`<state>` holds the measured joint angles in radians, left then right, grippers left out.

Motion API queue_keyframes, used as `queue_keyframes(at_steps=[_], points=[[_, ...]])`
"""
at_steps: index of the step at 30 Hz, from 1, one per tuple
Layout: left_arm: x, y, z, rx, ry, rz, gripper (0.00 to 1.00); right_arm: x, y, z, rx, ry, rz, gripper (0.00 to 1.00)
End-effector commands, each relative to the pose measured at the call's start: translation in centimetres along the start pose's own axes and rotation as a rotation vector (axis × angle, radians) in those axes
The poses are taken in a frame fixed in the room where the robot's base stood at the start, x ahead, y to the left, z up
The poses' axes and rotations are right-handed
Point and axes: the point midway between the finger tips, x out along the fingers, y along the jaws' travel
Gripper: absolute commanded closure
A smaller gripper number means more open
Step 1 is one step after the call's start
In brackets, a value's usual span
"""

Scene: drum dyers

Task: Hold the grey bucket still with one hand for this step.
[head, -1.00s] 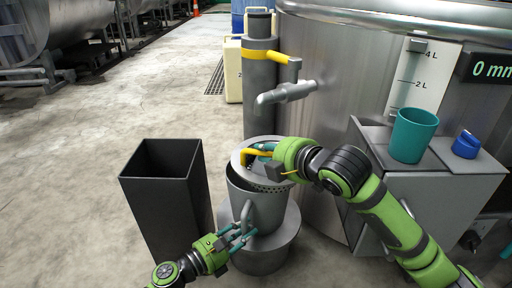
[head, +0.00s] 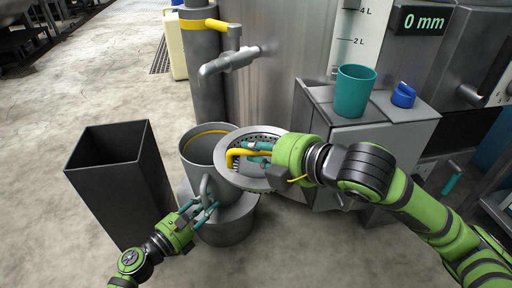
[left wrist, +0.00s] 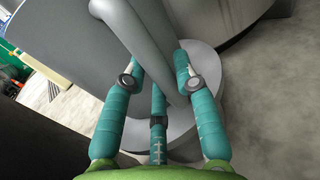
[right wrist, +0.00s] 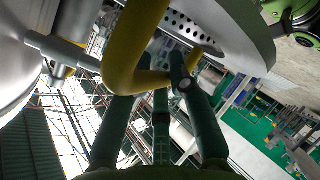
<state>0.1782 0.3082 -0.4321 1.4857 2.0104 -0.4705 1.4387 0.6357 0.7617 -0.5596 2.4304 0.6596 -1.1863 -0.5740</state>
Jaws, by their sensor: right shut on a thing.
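The grey bucket (head: 191,170) stands upright on a round grey base (head: 230,232), its top open, with a yellow band inside. My left gripper (head: 203,209) is at the bucket's side handle (head: 206,187). In the left wrist view its fingers are spread on both sides of the handle (left wrist: 152,42), with gaps visible, so it looks open around it. My right gripper (head: 262,152) is shut on the yellow handle (head: 236,153) of a perforated grey lid (head: 236,178). The lid is held tilted at the bucket's right rim; whether they touch is unclear. The yellow handle also shows in the right wrist view (right wrist: 135,45).
A tall black open bin (head: 118,185) stands left of the bucket. A pipe spout (head: 225,62) juts from the steel drum behind. A grey cabinet (head: 370,155) at right carries a teal cup (head: 354,92) and a blue knob-like piece (head: 403,95). The floor at left is clear.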

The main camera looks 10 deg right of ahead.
Motion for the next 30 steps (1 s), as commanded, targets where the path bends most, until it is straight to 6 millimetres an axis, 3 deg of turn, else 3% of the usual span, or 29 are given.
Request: queue_keyframes(at_steps=[14, 30], points=[[-0.8, 0.0, -0.1, 0.0, 0.002, 0.001, 0.47, 0.0, 0.1, 0.0, -0.001, 0.001, 0.002, 1.0], [-10.7, 0.0, -0.1, -0.001, 0.001, 0.001, 0.47, 0.0, 0.1, 0.0, -0.001, 0.001, 0.002, 1.0]])
